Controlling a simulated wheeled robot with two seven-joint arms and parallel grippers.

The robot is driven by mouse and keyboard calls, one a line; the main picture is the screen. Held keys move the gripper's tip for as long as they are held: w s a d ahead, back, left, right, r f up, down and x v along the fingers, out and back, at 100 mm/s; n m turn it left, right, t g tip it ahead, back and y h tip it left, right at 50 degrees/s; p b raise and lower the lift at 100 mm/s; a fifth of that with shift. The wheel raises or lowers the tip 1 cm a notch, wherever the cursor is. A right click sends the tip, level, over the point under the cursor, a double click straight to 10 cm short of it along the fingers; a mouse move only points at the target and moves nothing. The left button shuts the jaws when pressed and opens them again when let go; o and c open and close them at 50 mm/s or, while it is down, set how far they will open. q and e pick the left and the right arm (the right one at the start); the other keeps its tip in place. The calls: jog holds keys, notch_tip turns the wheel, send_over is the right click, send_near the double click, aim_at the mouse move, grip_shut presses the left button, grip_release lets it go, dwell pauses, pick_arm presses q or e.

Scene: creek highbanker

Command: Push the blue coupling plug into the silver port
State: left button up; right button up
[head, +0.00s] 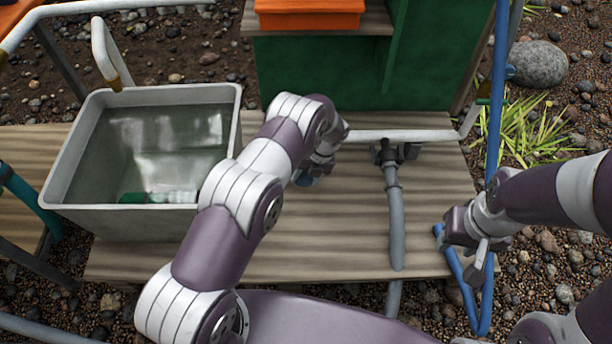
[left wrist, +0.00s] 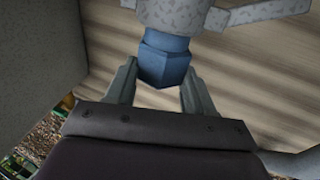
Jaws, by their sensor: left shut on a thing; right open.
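The blue coupling plug (left wrist: 163,62) is between the fingers of my left gripper (left wrist: 158,88) in the left wrist view. My left gripper is shut on it. The plug's far end meets a pale speckled silver fitting (left wrist: 175,13), apparently the port; I cannot tell how deep it sits. In the head view my left gripper (head: 318,168) is at the left end of the pale pipe (head: 405,135), and only a bit of blue (head: 304,180) shows beneath it; my arm hides the port. My right gripper (head: 480,248) is open and empty at the bench's right edge.
A grey tub of water (head: 58,178) stands left on the ribbed wooden bench (head: 345,225). A dark valve with a grey hose (head: 396,215) hangs from the pipe. A blue tube frame (head: 493,130) rises near my right gripper. A green panel (head: 310,75) stands behind.

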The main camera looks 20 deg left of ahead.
pick_arm(q)
jog(key=shift+w+a+b, duration=0.1)
jog(key=shift+w+b, duration=0.3)
jog(key=shift+w, duration=0.1)
dwell(0.4)
jog(key=shift+w+a+b, duration=0.1)
jog(key=shift+w+b, duration=0.15)
jog(key=shift+b, duration=0.15)
dwell(0.4)
jog(key=o, duration=1.5)
jog(key=shift+c, duration=0.2)
jog(key=shift+r, duration=0.1)
